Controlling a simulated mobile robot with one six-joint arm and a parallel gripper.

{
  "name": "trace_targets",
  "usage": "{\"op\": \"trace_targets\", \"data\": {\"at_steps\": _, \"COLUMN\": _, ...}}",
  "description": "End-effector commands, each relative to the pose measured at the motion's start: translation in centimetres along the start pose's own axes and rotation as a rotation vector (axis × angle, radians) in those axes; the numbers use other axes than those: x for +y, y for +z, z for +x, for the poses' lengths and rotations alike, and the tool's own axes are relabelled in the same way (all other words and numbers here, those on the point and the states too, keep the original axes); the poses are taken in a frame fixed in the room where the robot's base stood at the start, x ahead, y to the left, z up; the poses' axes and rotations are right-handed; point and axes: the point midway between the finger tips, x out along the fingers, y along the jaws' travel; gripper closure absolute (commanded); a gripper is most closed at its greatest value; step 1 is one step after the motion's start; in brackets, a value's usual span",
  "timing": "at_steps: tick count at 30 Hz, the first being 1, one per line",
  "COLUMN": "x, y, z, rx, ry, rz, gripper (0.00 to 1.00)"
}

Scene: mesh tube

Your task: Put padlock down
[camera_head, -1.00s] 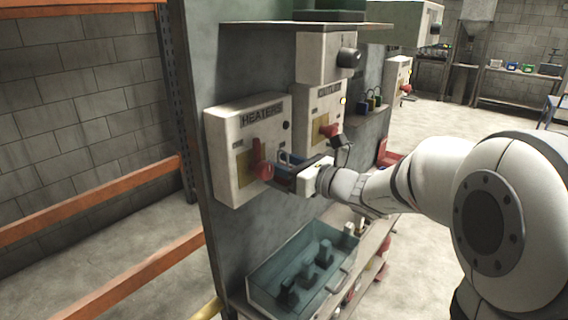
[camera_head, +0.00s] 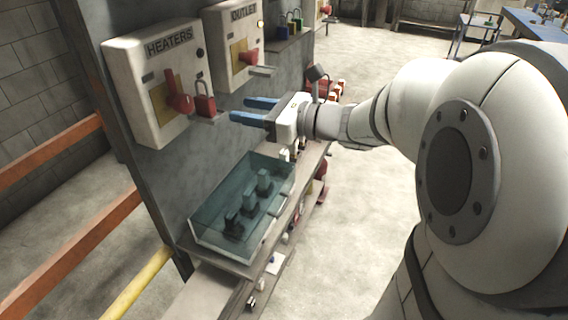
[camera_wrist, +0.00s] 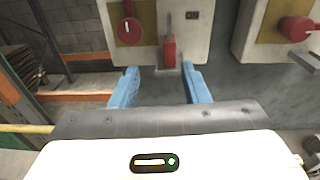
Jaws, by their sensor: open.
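A red padlock (camera_head: 205,104) is upright at the right side of the HEATERS box (camera_head: 150,95), on a small grey ledge beside the red switch handle (camera_head: 178,92). The padlock also shows in the wrist view (camera_wrist: 169,52), just beyond and between the fingertips. My gripper (camera_head: 253,110) is open and empty, with blue fingers pointing at the box. It is to the right of the padlock in the head view and apart from it. Its spread fingers also show in the wrist view (camera_wrist: 160,72).
An OUTLET box (camera_head: 235,50) is mounted beside the HEATERS box. A glass-sided bin (camera_head: 215,225) with dark items stands on the shelf below my gripper. Several small padlocks (camera_head: 290,24) stand farther back. Orange rails (camera_head: 70,255) and a yellow rail (camera_head: 135,285) are at left.

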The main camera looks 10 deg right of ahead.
Motion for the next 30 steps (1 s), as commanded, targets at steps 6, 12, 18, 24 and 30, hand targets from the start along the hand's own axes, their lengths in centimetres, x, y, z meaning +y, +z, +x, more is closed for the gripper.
{"op": "trace_targets", "data": {"at_steps": 6, "x": 7.3, "y": -5.2, "z": -0.7, "rx": 0.298, "ry": 0.257, "rz": -0.398, "gripper": 0.58}}
{"op": "trace_targets", "data": {"at_steps": 12, "x": 12.1, "y": -11.2, "z": -5.2, "rx": 0.582, "ry": 0.61, "rz": -0.918, "gripper": 0.58}}
{"op": "trace_targets", "data": {"at_steps": 18, "x": 12.7, "y": -14.9, "z": -11.0, "rx": 0.784, "ry": 1.006, "rz": -1.437, "gripper": 0.58}}
{"op": "trace_targets", "data": {"at_steps": 24, "x": 11.3, "y": -15.7, "z": -14.8, "rx": 0.882, "ry": 1.314, "rz": -1.786, "gripper": 0.58}}
{"op": "trace_targets", "data": {"at_steps": 30, "x": 10.5, "y": -15.7, "z": -15.9, "rx": 0.909, "ry": 1.422, "rz": -1.892, "gripper": 0.58}}
